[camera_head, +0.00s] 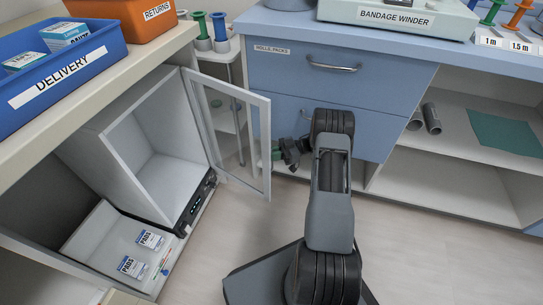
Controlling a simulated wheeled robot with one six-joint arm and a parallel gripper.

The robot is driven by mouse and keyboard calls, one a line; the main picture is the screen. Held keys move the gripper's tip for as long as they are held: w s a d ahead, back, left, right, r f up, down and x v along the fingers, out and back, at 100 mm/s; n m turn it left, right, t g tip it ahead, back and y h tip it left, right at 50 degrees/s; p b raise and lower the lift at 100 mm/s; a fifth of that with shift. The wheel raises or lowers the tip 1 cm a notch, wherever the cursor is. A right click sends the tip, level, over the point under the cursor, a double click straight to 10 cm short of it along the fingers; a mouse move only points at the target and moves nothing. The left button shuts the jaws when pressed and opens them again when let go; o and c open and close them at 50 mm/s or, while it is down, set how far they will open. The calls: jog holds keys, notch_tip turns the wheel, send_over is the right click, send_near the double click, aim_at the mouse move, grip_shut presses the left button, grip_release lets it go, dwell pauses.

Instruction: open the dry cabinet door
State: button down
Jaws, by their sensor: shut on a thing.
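The dry cabinet (150,150) stands at the left, under the counter. Its white interior is in plain view and looks empty. Its glazed, pale-framed door (266,140) stands swung wide open, out to the right of the cabinet. My gripper (281,155) is at the door's free edge, on its outer side, shut on the handle there. The handle itself is mostly hidden by the jaws and the door frame.
Blue drawers (320,85) stand close behind my arm. Below the cabinet, an open shelf (110,228) holds pads packs (133,266). A blue delivery bin (60,70) sits on the left counter. The floor (420,250) at front right is clear.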

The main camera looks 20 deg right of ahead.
jog(key=shift+r, duration=0.1)
jog(key=c, duration=1.2)
grip_release()
jog(key=shift+d, duration=0.1)
jog(key=shift+s+d+p, duration=0.2)
jog(key=shift+d+p, duration=0.05)
jog(key=shift+d, duration=0.95)
jog(key=shift+s+d+p, duration=0.2)
jog(key=shift+d, duration=1)
jog(key=shift+s+d+p, duration=0.2)
jog(key=shift+d+p, duration=0.05)
jog(key=shift+d, duration=0.95)
jog(key=shift+s, duration=0.15)
